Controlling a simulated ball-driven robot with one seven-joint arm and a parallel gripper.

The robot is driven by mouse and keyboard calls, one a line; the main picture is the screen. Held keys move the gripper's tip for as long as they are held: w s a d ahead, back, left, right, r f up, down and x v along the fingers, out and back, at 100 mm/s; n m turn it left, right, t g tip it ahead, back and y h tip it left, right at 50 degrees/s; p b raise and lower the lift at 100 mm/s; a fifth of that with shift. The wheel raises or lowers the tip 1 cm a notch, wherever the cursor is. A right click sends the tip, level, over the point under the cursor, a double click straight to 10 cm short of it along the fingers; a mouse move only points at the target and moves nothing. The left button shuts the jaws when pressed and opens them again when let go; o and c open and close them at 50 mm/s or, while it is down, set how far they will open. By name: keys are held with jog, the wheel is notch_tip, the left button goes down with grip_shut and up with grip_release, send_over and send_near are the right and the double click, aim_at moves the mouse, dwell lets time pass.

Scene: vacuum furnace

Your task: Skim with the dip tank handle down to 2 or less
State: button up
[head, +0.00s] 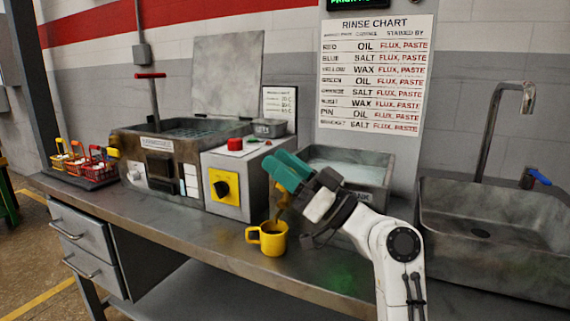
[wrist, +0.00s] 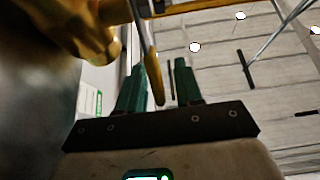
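The dip tank (head: 372,192) is a grey metal tank with pale liquid, its label partly hidden behind my gripper. A brass tap (head: 283,198) sticks out at its left front, above a yellow mug (head: 268,240) on the bench. The wrist view shows brass tap parts (wrist: 85,28) close up at the upper left, with a slim brass lever (wrist: 153,75), apparently the handle, hanging down between the fingertips. My gripper (head: 289,169) has teal fingers, which stand apart in the wrist view (wrist: 160,85). I cannot tell whether either finger touches the lever. No level reading is legible.
A larger open-lidded tank (head: 185,150) and small baskets (head: 85,165) are further left. A sink (head: 500,235) is at right.

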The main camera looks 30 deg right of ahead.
jog(key=shift+r, duration=0.55)
jog(key=r, duration=0.1)
jog(key=r+p, duration=0.1)
jog(key=r, duration=0.1)
jog(key=shift+s, duration=0.3)
jog(key=s+r+b, duration=0.2)
jog(key=s+r, duration=0.6)
jog(key=s, duration=0.5)
jog(key=shift+s+a+r+b, duration=0.2)
jog(key=shift+a+r+b, duration=0.1)
jog(key=shift+a+r, duration=0.15)
jog(key=shift+c, duration=0.3)
